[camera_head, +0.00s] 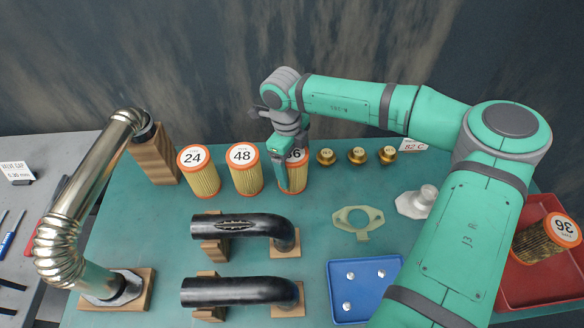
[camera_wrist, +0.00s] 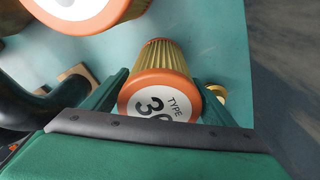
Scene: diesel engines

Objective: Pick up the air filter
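Three pleated yellow air filters with orange caps stand in a row on the teal table: filter 24 (camera_head: 203,182), filter 48 (camera_head: 248,180) and filter 36 (camera_head: 299,178). My gripper (camera_head: 291,176) points down at filter 36 and hides part of it. In the wrist view, filter 36 (camera_wrist: 158,92) stands between the two fingers of my gripper (camera_wrist: 162,80), one on each side of its cap. The fingers look open, with little room beside the filter. A fourth filter, darker and also marked 36 (camera_head: 545,240), lies tilted in the red tray (camera_head: 520,290).
Brass fittings (camera_head: 357,155) stand right of filter 36. Two black pipes (camera_head: 235,226) on wooden blocks lie in front. A gasket (camera_head: 358,219), a metal part (camera_head: 418,202) and a blue tray (camera_head: 385,305) are to the right. A tall metal pipe (camera_head: 75,220) stands left.

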